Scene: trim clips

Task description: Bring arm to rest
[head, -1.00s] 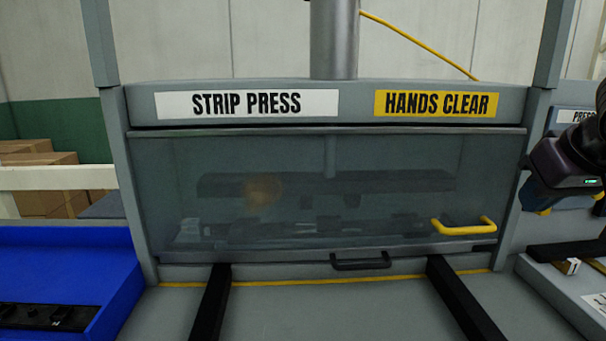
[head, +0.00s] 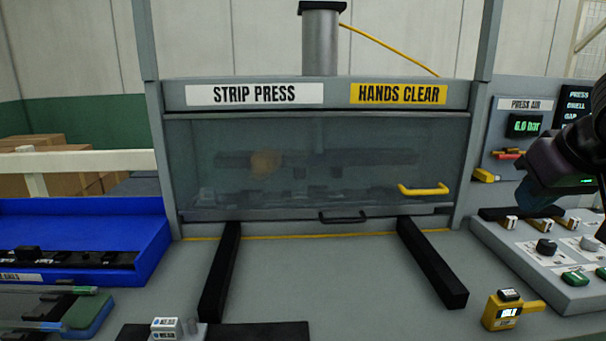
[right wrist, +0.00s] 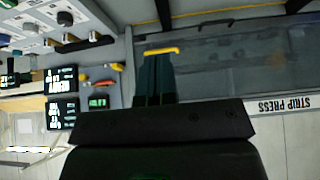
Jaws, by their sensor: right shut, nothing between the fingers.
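My right gripper (head: 527,200) hangs at the right edge of the head view, in front of the control panel side and right of the press. Its dark fingers (right wrist: 156,78) lie together and empty in the right wrist view. It appears clear of the press and panel. My left gripper is not in view. The strip press (head: 315,165) stands in the middle with its clear guard down. Its yellow handle (head: 424,190) is at the guard's lower right, and it also shows in the right wrist view (right wrist: 162,50).
A control panel (head: 560,262) with knobs and buttons stands at right. A blue tray (head: 150,225) with dark parts is at left. Two black rails (head: 432,262) run forward from the press. A yellow device (head: 500,312) sits at front right. The bench between the rails is mostly clear.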

